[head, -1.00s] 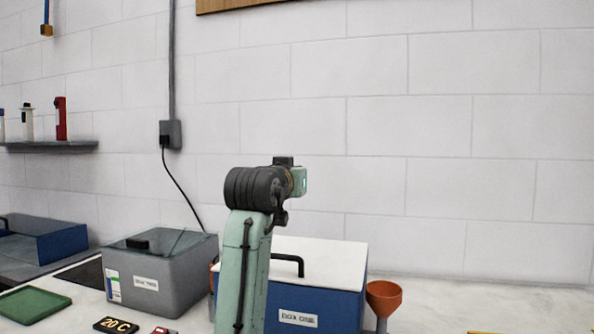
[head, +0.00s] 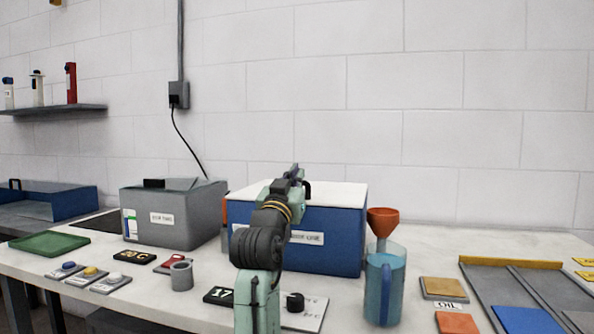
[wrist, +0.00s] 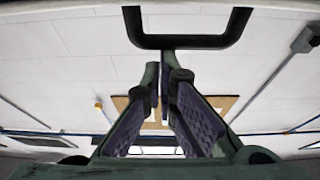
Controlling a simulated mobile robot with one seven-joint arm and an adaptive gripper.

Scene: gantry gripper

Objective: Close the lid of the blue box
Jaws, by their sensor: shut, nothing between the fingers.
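The blue box (head: 340,240) stands on the worktop at mid-picture, with a label on its front. Its white lid (head: 345,193) lies flat across the top and looks closed; a small gap at its edge cannot be ruled out. A dark handle (head: 307,189) on the box is partly hidden by my gripper (head: 296,171) in the head view. My arm stands in front of the box and covers part of its front and lid. In the wrist view the fingers of my gripper (wrist: 165,75) are together and empty, and the handle (wrist: 188,41) shows just beyond the fingertips.
A grey box (head: 175,217) stands left of the blue box. An orange funnel (head: 382,217) and a blue jug (head: 384,290) stand close on the right. A grey mug (head: 181,274) and several small plates lie in front. Another blue container (head: 70,204) is far left.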

